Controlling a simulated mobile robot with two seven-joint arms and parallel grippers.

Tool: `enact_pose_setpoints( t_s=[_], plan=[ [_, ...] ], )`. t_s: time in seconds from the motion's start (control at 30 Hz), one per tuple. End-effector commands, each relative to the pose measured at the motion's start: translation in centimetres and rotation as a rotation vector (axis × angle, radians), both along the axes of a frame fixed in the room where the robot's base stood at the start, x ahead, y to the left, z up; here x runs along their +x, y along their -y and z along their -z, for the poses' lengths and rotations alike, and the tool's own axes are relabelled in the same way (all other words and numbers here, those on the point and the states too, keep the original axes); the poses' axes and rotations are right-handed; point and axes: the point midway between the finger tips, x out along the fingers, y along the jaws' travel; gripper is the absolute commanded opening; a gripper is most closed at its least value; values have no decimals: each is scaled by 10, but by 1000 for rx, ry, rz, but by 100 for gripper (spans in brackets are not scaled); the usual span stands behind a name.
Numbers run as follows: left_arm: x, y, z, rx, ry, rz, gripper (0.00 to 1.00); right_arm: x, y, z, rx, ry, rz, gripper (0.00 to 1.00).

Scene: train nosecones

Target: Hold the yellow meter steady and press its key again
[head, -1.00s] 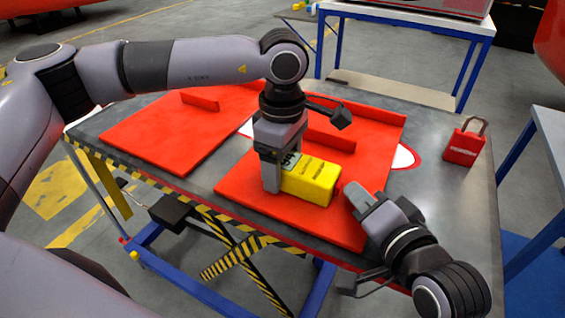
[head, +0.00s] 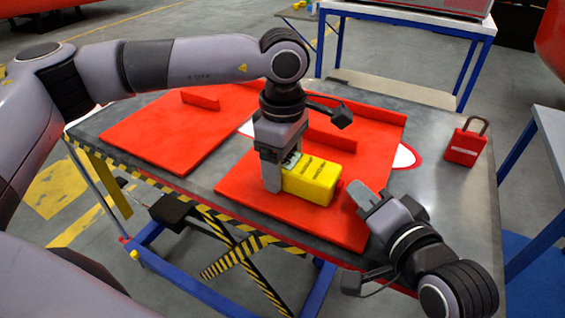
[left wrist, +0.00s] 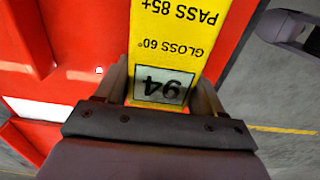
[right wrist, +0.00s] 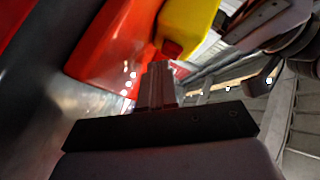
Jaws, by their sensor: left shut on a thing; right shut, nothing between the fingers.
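The yellow meter (head: 315,180) lies on the red panel (head: 240,189). My left gripper (head: 283,166) comes down from above and is shut on the meter's display end. In the left wrist view the fingers stand on both sides of the meter's display (left wrist: 162,88), which reads 94, upside down in the picture. My right gripper (head: 363,196) is shut and empty, a little to the right of the meter's free end and apart from it. In the right wrist view a small red key (right wrist: 172,49) shows on the meter's end, just beyond the closed fingertips (right wrist: 158,76).
A red padlock (head: 464,147) stands on the grey metal table (head: 455,205) at the right. Another red panel (head: 165,130) lies at the left, with raised red strips on the panels. A blue-framed table (head: 400,88) stands behind.

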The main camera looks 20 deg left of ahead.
Motion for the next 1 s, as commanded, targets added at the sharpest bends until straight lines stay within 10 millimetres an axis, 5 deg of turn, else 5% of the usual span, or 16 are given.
enact_pose_setpoints(
  t_s=[0.13,0.7,1.0],
  plan=[
    [0,-1,2,0,-1,-3,22,-6,-7,-4,32,-11,-10,0],
    [1,-1,2,1,0,-3,22,-8,49,-5,27,-5,-5,0],
    [1,-1,2,1,0,-3,22,-8,54,-5,28,-4,-5,0]
  ],
)
